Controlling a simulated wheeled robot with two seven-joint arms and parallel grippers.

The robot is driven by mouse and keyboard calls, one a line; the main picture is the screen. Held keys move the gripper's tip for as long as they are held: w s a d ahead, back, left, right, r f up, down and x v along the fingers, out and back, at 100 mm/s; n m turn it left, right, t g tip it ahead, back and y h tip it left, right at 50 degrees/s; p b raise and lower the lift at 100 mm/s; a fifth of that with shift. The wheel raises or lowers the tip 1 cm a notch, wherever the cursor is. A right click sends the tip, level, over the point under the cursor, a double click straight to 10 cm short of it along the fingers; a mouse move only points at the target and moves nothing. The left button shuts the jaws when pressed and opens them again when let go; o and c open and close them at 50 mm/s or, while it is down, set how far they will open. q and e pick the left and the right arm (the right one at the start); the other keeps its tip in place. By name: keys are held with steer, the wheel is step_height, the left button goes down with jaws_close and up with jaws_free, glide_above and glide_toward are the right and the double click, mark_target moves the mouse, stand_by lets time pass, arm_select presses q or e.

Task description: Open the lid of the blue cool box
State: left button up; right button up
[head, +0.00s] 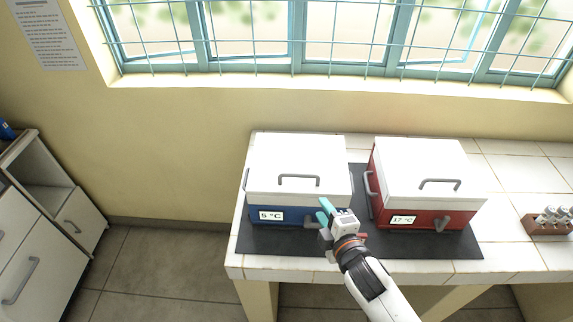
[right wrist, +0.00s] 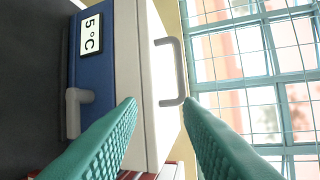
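The blue cool box (head: 264,216) stands on the table with a "5 °C" display on its front. Its white lid (head: 272,158) is shut, with a grey handle (head: 299,178) near the front edge; the handle also shows in the right wrist view (right wrist: 180,62). A grey latch (right wrist: 75,112) is on its blue front. My right gripper (head: 325,205) is at the box's front right, near the lid's front edge. In the right wrist view, its teal fingers (right wrist: 160,104) are apart and empty, with the handle's near end appearing between the tips; contact cannot be told. My left gripper is out of view.
A red cool box (head: 433,216) with a shut white lid and a "17 °C" display stands close on the right. Both boxes are on a dark mat (head: 262,246). A tube rack (head: 547,225) is at the far right. A barred window is behind the table.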

mark_target(301, 177)
steer(key=shift+n+t+y, duration=0.3)
steer(key=shift+n+y, duration=0.1)
steer(key=shift+n, duration=0.3)
steer(key=x, duration=0.4)
steer(key=a+r+p+x, duration=0.1)
steer(key=x, duration=0.3)
steer(key=r+p+x, duration=0.1)
steer(key=x, duration=0.3)
steer(key=shift+w+a+r, duration=0.15)
steer(key=shift+a, duration=0.1)
jaws_close()
